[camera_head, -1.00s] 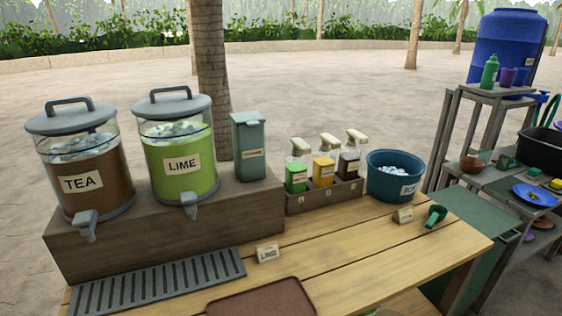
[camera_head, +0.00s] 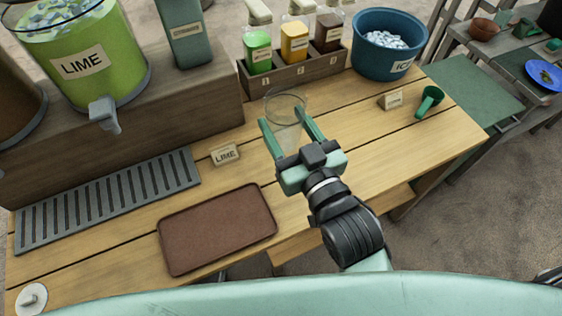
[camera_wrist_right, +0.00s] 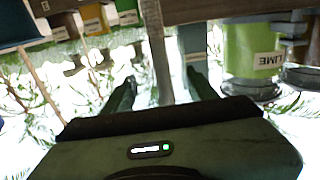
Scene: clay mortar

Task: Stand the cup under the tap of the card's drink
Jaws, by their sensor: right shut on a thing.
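My right gripper (camera_head: 284,116) is shut on a clear cup (camera_head: 287,103), held upright near the table's middle, in front of the bottle box; I cannot tell whether its base touches the table. In the right wrist view the fingers (camera_wrist_right: 160,88) show, but the see-through cup is hard to make out. A small card (camera_head: 225,155) reading LIME stands left of the cup. The green LIME dispenser (camera_head: 120,75) is at the upper left, its grey tap (camera_head: 104,115) above the slatted grey drip tray (camera_head: 110,200). The brown tea dispenser (camera_head: 15,115) is cut off at the left edge. My left gripper is out of view.
A brown tray (camera_head: 218,228) lies at the table's front. The bottle box (camera_head: 295,72), a blue ice bucket (camera_head: 385,55), another small card (camera_head: 391,100) and a green scoop (camera_head: 429,101) stand behind and right of the cup. Bare wood lies right of my gripper.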

